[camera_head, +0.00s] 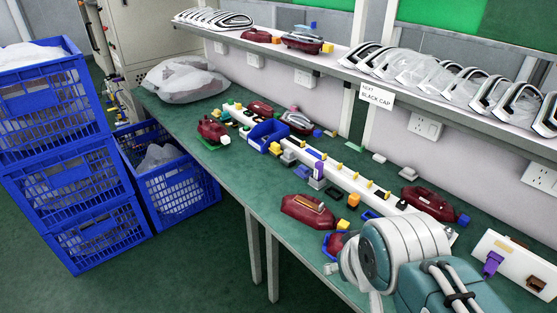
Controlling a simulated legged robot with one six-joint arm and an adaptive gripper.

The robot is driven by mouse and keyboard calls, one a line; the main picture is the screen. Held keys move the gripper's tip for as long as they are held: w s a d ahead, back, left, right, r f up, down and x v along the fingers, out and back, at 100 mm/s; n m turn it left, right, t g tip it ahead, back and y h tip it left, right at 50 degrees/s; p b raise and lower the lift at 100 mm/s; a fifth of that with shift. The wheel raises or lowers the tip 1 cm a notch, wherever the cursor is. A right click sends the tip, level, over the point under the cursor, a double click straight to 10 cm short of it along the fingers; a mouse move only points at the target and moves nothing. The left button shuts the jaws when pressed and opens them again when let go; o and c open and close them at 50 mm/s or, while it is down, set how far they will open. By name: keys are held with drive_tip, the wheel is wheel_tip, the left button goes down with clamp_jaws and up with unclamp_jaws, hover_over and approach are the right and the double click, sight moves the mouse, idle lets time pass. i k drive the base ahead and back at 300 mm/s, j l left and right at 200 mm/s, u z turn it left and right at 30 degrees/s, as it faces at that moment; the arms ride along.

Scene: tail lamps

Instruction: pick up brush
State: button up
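I cannot make out a brush for certain. A thin tan strip (309,205) lies on top of a dark red tail lamp (301,214) at the near edge of the green bench; it is too small to tell whether it is a brush. My arm's white and grey links (400,246) show at the bottom right, over the near part of the bench and to the right of that lamp. No gripper fingers can be made out. The links hide part of the bench, including part of another red lamp (336,241) beside them.
The green bench (240,178) is crowded with red lamps, a white fixture rail (343,179) and a blue bin (268,136). Above it is a shelf (400,98) of lamp frames.

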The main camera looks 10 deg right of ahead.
sight(274, 150)
drive_tip(key=k+z, duration=0.15)
drive_tip(key=z, duration=1.05)
drive_tip(key=i+j+z, duration=0.1)
drive_tip(key=j+z, duration=0.25)
drive_tip(key=j, duration=0.3)
drive_tip(key=j+z, duration=0.4)
drive_tip(key=j, duration=1.95)
drive_tip(key=i+j, duration=0.1)
drive_tip(key=j, duration=1.6)
